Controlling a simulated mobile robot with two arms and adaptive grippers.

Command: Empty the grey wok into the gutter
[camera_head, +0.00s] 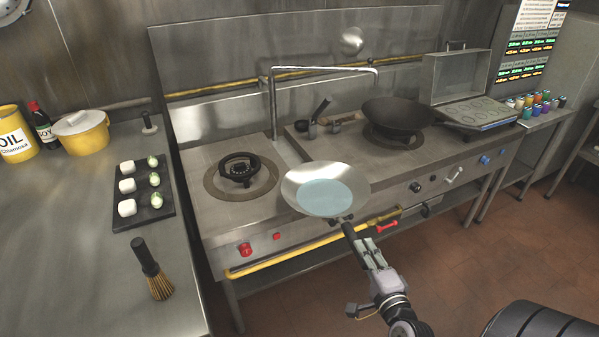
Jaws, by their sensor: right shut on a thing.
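The grey wok (355,178) is in the head view, above the front of the stove and in front of the gutter. It is roughly level and holds pale blue liquid (325,196). My right gripper (350,232) is shut on the wok's handle at its near side. The gutter (287,152) is the channel between the two burner tops, below the tap; its near part is hidden behind the wok. My left gripper is not in view.
A tall bent tap (273,105) rises at the gutter. An empty burner (240,170) is left of it. A dark wok (398,113) sits on the right burner. A yellow rail (285,257) runs along the stove front.

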